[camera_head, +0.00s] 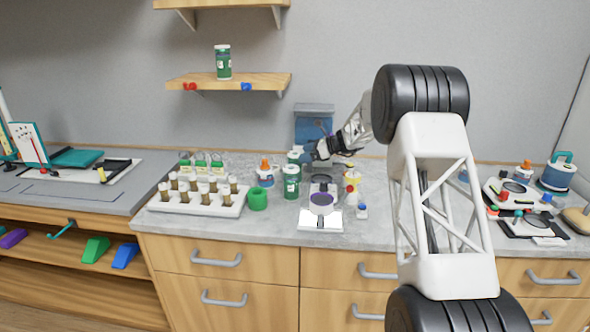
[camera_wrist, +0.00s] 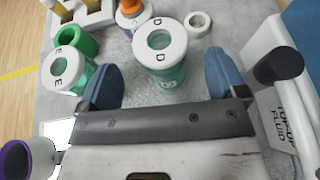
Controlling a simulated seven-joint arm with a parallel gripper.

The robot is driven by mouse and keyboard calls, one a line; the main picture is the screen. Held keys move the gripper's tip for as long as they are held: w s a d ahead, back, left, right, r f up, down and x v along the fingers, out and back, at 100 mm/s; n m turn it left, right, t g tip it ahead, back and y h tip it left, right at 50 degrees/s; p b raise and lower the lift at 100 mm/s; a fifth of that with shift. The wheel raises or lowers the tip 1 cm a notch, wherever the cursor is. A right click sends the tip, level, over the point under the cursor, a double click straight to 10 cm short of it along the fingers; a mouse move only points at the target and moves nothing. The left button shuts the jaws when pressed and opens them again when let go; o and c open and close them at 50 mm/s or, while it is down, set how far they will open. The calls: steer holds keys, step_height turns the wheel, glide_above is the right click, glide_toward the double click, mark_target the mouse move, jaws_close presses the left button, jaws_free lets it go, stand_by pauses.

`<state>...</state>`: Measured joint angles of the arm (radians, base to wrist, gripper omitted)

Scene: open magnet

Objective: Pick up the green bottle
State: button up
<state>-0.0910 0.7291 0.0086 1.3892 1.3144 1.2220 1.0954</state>
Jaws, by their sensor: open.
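A green bottle with a white lid marked D (camera_wrist: 162,42) stands upright in the wrist view, between and slightly beyond my fingertips. My gripper (camera_wrist: 163,78) is open, with one blue finger on each side of this bottle; I cannot tell if either touches it. A second green bottle, lid marked E (camera_wrist: 68,70), stands just left of the left finger. In the head view, one green bottle (camera_head: 291,183) stands at the front, and another (camera_head: 294,157) is partly hidden behind it, beside my gripper (camera_head: 309,151). A third green bottle (camera_head: 223,62) stands on the wall shelf.
A green ring (camera_head: 257,199) and a white rack of vials (camera_head: 198,200) are left of the bottles. An orange-capped bottle (camera_wrist: 131,12) and a white ring (camera_wrist: 197,22) lie beyond. A container labelled top-up fluid (camera_wrist: 280,90) is close on the right.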

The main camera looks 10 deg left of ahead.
mark_target(295, 156)
steer(key=shift+x, duration=2.6)
steer(key=shift+f, duration=0.1)
steer(key=shift+c, duration=0.4)
steer(key=c, duration=1.1)
steer(key=shift+c, duration=0.2)
steer(key=shift+r, duration=5.1)
